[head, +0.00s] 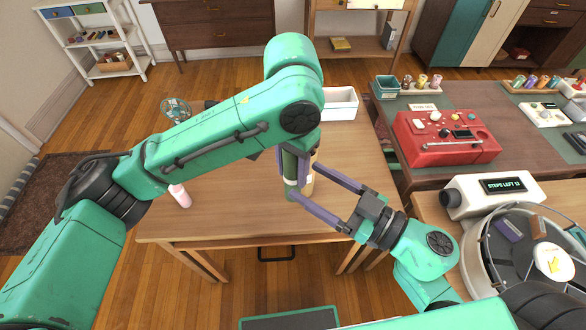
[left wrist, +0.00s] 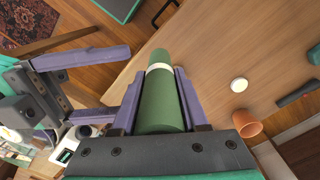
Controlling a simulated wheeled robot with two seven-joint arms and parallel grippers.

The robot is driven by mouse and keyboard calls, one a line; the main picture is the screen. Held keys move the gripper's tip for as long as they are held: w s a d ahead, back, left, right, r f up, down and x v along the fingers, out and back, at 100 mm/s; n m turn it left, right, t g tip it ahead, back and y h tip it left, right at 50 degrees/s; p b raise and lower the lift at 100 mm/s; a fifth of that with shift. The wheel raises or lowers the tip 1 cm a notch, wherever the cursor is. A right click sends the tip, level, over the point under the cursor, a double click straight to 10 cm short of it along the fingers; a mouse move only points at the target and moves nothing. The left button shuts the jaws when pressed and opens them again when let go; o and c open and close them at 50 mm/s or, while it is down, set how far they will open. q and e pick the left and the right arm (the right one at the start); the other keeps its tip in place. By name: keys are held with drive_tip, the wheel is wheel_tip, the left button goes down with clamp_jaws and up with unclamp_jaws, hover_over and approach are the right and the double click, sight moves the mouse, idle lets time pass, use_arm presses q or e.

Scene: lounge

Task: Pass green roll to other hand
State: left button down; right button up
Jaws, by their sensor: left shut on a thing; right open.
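The green roll (head: 290,164) has a pale band and hangs upright over the wooden table in the head view. My left gripper (left wrist: 161,98) is shut on the roll (left wrist: 160,108), one purple finger on each side, and the banded end sticks out past the fingers. In the head view my left arm partly hides its fingers and the roll's top. My right gripper (head: 304,181) is open, its fingers pointing left at the roll, with the tips close to its lower part. In the left wrist view the right fingers come in from the left. I cannot tell whether they touch the roll.
The wooden table (head: 230,210) is mostly clear. A tan object (head: 309,181) shows just behind the roll. A red machine (head: 446,138) is on the desk at right.

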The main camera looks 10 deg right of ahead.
sight(290, 170)
drive_tip(key=x, duration=0.6)
drive_tip(key=shift+s, duration=0.1)
clamp_jaws()
use_arm(q)
drive_tip(key=shift+c, duration=1.7)
unclamp_jaws()
drive_tip(key=shift+r, duration=0.1)
use_arm(e)
drive_tip(key=shift+d, duration=0.1)
